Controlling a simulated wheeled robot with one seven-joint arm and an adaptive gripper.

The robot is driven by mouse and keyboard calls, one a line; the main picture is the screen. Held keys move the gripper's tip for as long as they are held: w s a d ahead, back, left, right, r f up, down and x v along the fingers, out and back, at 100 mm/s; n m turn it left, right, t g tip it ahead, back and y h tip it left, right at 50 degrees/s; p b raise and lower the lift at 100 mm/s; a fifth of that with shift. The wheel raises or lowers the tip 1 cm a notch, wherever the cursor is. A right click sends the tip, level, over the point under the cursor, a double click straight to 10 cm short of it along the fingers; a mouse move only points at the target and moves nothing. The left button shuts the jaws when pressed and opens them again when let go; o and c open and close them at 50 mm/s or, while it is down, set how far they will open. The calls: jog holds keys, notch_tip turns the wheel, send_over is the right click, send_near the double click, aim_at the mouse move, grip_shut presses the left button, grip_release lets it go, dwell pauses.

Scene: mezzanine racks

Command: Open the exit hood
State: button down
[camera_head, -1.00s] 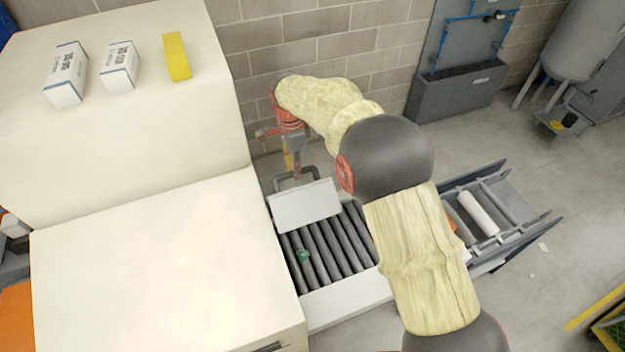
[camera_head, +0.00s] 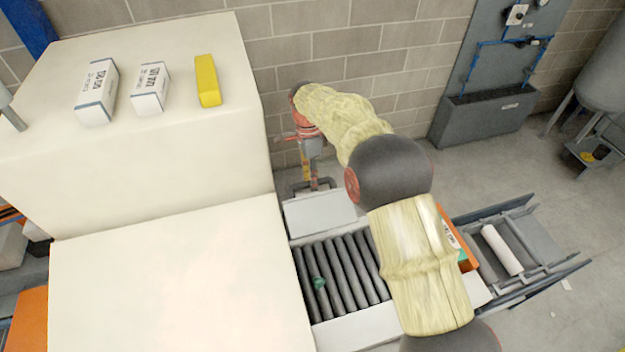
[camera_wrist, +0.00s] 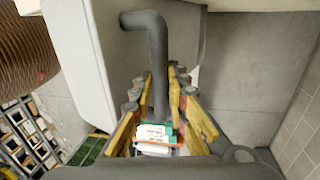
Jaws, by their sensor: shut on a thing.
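The exit hood shows as a white panel (camera_head: 320,213) at the far end of the roller conveyor in the head view, beside the large cream housing (camera_head: 185,270). Its dark grey bar handle (camera_head: 324,184) stands on the panel's far side. My gripper (camera_head: 306,172) is at that handle. In the wrist view the yellow-padded fingers of my gripper (camera_wrist: 160,112) are shut around the bent handle bar (camera_wrist: 158,65). The hood's hinge is hidden.
Dark rollers (camera_head: 340,275) carry a small green thing (camera_head: 319,283). A side conveyor (camera_head: 520,250) holds a white roll (camera_head: 502,250). Two boxes and a yellow block (camera_head: 207,80) lie on the housing. A block wall (camera_head: 340,45) stands close behind my gripper.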

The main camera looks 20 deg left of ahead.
jog(key=c, duration=2.2)
grip_release()
jog(key=shift+s+d+f, duration=0.15)
jog(key=shift+f, duration=0.45)
jog(key=o, duration=0.3)
jog(key=shift+w+a, duration=0.3)
jog(key=shift+w, duration=0.05)
jog(key=shift+o, duration=0.9)
jog(key=shift+s+d+r, duration=0.15)
jog(key=shift+r, duration=0.2)
notch_tip(320, 180, up, 12)
jog(key=w+a, duration=0.1)
jog(key=w, duration=0.1)
jog(key=shift+a+f, duration=0.15)
jog(key=shift+a, duration=0.2)
jog(key=shift+w, duration=0.1)
jog(key=shift+c, duration=0.4)
